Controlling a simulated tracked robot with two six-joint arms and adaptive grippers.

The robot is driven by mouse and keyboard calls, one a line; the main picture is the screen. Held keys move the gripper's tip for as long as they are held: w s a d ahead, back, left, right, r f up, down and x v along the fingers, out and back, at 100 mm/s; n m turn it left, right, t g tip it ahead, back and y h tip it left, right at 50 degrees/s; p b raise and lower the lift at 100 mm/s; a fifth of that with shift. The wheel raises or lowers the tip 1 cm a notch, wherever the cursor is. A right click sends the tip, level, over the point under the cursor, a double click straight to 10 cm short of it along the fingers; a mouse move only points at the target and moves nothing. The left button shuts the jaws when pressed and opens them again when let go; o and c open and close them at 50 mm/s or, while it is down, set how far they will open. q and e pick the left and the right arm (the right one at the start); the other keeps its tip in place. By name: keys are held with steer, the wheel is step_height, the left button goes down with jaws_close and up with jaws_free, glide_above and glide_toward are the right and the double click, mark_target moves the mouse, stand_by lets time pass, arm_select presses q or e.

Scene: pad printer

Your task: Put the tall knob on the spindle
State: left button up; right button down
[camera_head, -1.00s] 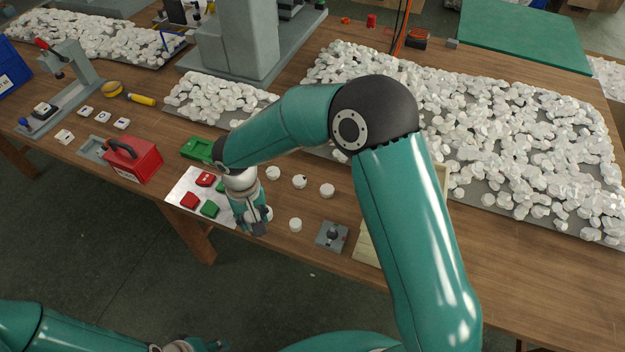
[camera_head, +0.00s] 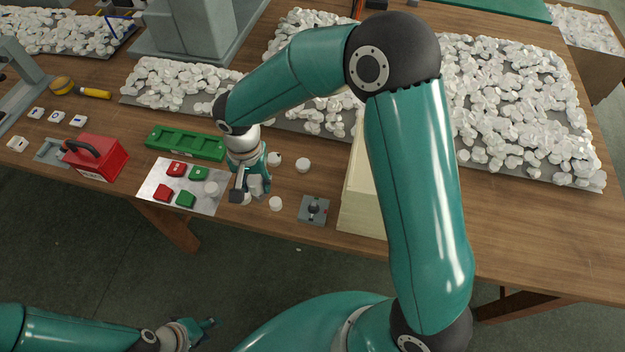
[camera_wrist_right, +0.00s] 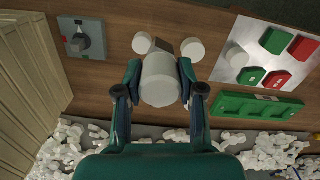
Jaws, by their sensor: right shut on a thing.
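My right gripper (camera_head: 252,190) is shut on a white round knob (camera_wrist_right: 160,80), held between both fingers in the right wrist view. In the head view the gripper covers most of it. It is above the table, left of the spindle fixture, a grey square plate (camera_head: 314,211) with a dark upright post (camera_head: 314,206). The fixture also shows at upper left in the right wrist view (camera_wrist_right: 84,44). Loose white knobs stand nearby (camera_head: 275,203), (camera_head: 303,165). My left gripper (camera_head: 204,328) is low at the left, off the table; its opening is unclear.
A pale wooden box (camera_head: 358,200) stands right of the fixture. A white plate (camera_head: 150,188) with red and green pieces and a white knob (camera_head: 212,188) lies left of my right gripper. A green tray (camera_head: 185,143) and a red case (camera_head: 97,157) are further left. White part heaps fill the back.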

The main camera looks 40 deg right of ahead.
steer(key=s+d+r+m, duration=0.1)
steer(key=s+d+m, duration=0.7)
steer(key=m, duration=0.6)
steer(key=shift+d+r+b, duration=0.4)
steer(key=shift+d+b, duration=0.05)
steer(key=shift+d, duration=0.7)
step_height(320, 180, down, 3)
steer(key=b, duration=0.5)
steer(key=shift+f, duration=0.15)
steer(key=shift+b, duration=0.45)
